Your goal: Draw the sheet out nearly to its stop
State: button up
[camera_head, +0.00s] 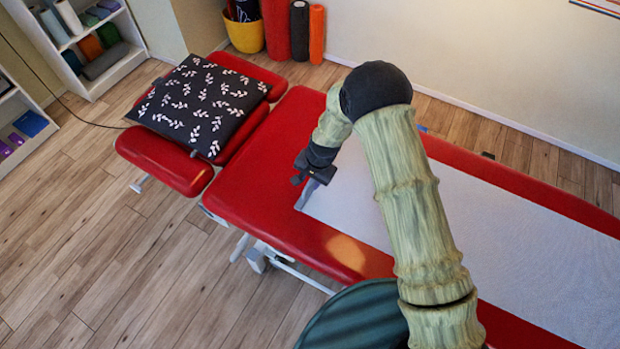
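The pale grey-white sheet (520,250) lies along the red treatment table (262,185) and runs out of view at the right. Its left end is near the middle of the table, short of the headrest section. My gripper (308,184) is at that left end, low over the table, its dark body pointing down and left. A grey-blue strip shows just below the gripper at the sheet's edge; I cannot tell whether it is a finger or a lifted fold. My arm hides part of the sheet and its far edge.
A black pillow with white leaves (200,103) lies on the red headrest section (165,163) at the left. Red and orange rolls (317,35) and a yellow bucket (244,35) stand by the back wall. White shelves (118,58) stand at upper left. Wooden floor is clear at lower left.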

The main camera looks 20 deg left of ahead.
jog(key=shift+f, duration=0.15)
grip_shut()
